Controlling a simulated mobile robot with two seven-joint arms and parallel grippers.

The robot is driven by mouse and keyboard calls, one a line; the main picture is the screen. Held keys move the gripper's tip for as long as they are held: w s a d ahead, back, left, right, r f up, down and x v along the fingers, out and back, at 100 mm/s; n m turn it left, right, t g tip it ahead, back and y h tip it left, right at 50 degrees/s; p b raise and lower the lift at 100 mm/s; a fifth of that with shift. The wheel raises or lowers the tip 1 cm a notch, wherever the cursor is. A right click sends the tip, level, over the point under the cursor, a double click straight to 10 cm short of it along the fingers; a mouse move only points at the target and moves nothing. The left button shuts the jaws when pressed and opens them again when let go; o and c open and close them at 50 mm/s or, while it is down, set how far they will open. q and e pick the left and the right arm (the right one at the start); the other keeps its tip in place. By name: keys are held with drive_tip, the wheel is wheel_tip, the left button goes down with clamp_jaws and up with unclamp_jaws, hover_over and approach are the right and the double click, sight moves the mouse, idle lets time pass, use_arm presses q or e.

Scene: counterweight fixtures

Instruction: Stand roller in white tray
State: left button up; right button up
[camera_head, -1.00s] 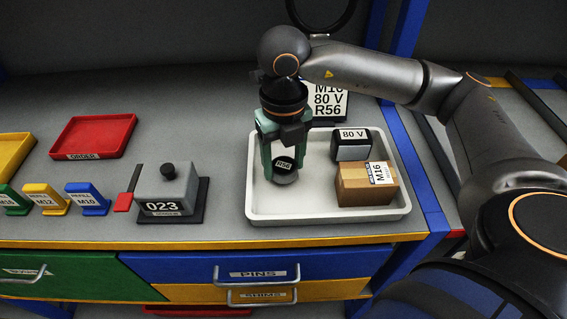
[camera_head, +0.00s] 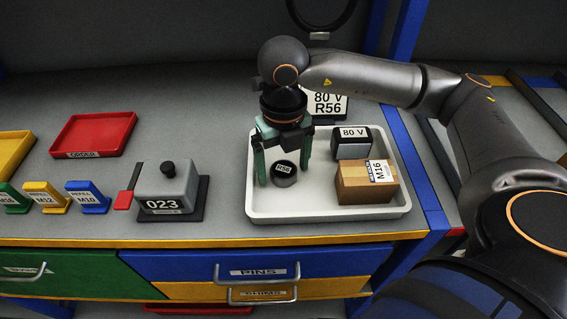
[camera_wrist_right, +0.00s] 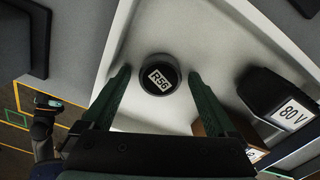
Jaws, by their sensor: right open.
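The roller is a short dark cylinder labelled R56 (camera_head: 284,174). It stands upright on the floor of the white tray (camera_head: 256,203), toward the tray's left side. In the right wrist view the roller (camera_wrist_right: 160,75) shows its round labelled top between the two fingers. My right gripper (camera_head: 284,172) points down above it, its green fingers spread on either side and apart from the roller. It also shows open in the right wrist view (camera_wrist_right: 158,88). My left gripper is not in the head view.
In the tray's right half stand a black 80 V block (camera_head: 352,143) and a brown M16 box (camera_head: 366,183). A sign (camera_head: 325,104) stands behind the tray. Left of it are a grey 023 block (camera_head: 168,187), a red tray (camera_head: 94,134) and small coloured holders (camera_head: 88,199).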

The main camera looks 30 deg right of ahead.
sight(283, 169)
drive_tip(key=shift+r, duration=0.4)
wheel_tip(283, 169, up, 12)
drive_tip(key=shift+f+p, duration=0.2)
drive_tip(key=shift+p, duration=0.25)
